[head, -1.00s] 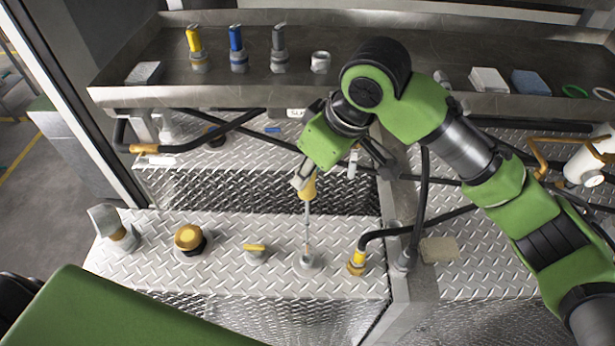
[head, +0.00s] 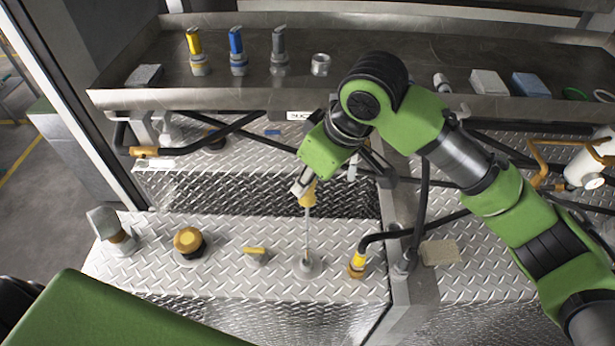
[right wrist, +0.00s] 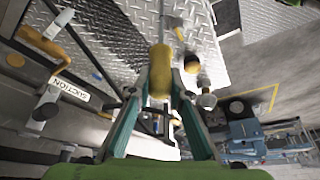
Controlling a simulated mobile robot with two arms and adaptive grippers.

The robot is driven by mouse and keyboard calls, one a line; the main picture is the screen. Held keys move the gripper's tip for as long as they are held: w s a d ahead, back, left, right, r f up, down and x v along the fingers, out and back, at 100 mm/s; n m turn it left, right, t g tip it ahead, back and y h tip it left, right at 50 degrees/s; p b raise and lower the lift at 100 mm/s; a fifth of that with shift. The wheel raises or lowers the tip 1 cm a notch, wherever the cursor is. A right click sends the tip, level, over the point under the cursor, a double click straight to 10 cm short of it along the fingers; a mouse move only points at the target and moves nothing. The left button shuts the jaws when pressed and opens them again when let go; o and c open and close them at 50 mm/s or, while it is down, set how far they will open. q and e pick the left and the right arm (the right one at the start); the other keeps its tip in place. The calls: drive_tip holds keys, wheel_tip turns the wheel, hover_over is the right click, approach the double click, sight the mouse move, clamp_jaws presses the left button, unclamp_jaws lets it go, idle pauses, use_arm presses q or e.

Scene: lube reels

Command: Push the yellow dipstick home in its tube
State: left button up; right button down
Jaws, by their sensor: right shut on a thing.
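The dipstick has a yellow handle (head: 307,196) and a thin pale rod. The rod reaches down into the tube's round grey collar (head: 308,266) on the checker-plate step, with a length of rod still showing above the collar. My right gripper (head: 304,188) is shut on the handle and holds the dipstick nearly upright. In the right wrist view the yellow handle (right wrist: 159,72) sits between the two fingers, and the collar is hard to make out there. My left gripper is out of view.
On the step left of the collar stand a yellow T-handle fitting (head: 256,253), a gold cap (head: 188,240) and a grey elbow (head: 110,228). A black hose with a yellow end (head: 357,264) stands close at the right. A metal tray (head: 400,68) runs along the back.

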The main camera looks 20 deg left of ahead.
drive_tip(key=shift+f, duration=0.1)
idle(0.4)
drive_tip(key=shift+f, duration=0.1)
drive_tip(key=shift+f, duration=1.65)
drive_tip(key=shift+f, duration=0.1)
drive_tip(key=b, duration=0.4)
hover_over(308, 238)
drive_tip(key=shift+a+f, duration=0.1)
drive_tip(key=shift+f, duration=4.05)
drive_tip(key=shift+f+b, duration=1.25)
drive_tip(key=shift+f, duration=3.35)
